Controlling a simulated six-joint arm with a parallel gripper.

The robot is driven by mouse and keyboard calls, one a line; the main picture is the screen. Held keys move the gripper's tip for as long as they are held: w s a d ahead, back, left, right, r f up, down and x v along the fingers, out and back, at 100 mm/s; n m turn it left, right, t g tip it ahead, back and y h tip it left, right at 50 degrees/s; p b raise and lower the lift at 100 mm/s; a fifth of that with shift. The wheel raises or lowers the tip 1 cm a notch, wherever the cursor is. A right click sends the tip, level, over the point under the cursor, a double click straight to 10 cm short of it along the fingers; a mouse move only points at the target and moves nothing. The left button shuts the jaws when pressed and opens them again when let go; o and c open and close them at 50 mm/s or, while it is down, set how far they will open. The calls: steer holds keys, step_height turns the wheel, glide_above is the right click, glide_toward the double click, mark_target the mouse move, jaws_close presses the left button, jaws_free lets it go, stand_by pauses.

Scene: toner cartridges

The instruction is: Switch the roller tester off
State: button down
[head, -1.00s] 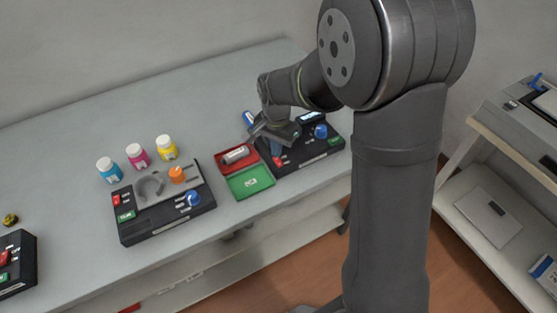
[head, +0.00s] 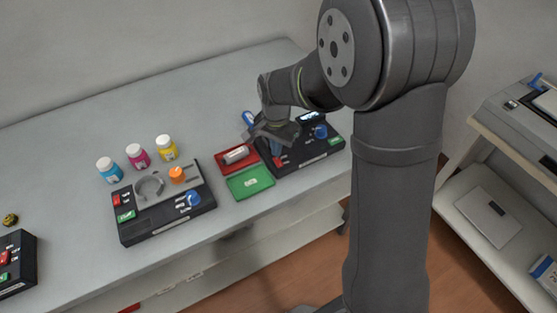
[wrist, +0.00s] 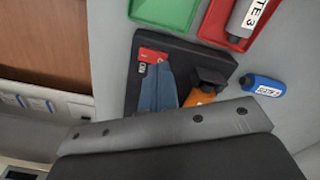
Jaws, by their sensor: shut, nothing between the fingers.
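A black device (head: 312,152) with a blue knob (head: 320,131), a small display (head: 311,117), a green label and a red switch (head: 279,161) stands at the right of the bench. I cannot read a name on it, so I cannot confirm that it is the roller tester. My gripper (head: 276,149) points down over its left part, with blue-grey fingers shut and empty. In the wrist view the fingertips (wrist: 160,68) are close beside the red switch (wrist: 152,55); contact and switch position cannot be told. An orange part (wrist: 200,97) is partly hidden by my gripper.
Red (head: 227,164) and green (head: 265,182) trays lie left of the device; a grey cartridge (head: 236,154) is in the red one. Another black device (head: 165,226) and several bottles stand further left. A blue bottle (wrist: 262,86) lies near the device's back edge.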

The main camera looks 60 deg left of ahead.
steer(key=shift+f, duration=0.9)
stand_by(0.3)
steer(key=shift+r, duration=3.55)
